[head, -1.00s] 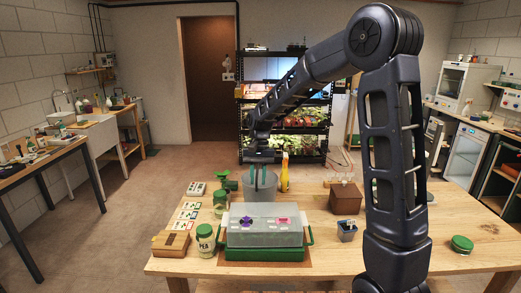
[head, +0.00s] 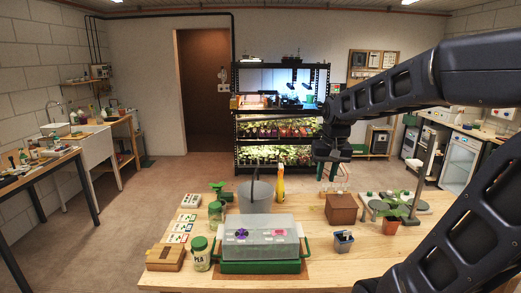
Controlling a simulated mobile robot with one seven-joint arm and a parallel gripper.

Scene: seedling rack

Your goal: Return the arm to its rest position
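My arm (head: 400,90) reaches in from the right side of the head view and bends down to my gripper (head: 333,172). The gripper points down above the far part of the wooden table, in front of the plant rack. Its two fingers look apart, with nothing visible between them. It is clear of the grey bucket (head: 256,199) and the yellow bottle (head: 280,184), which stand to its left.
The wooden table (head: 340,267) holds a green tray with a clear lid (head: 262,238), a PEA jar (head: 200,254), a brown box (head: 341,209), a small grey pot (head: 344,241) and a potted seedling (head: 391,221). The plant rack (head: 236,128) stands behind.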

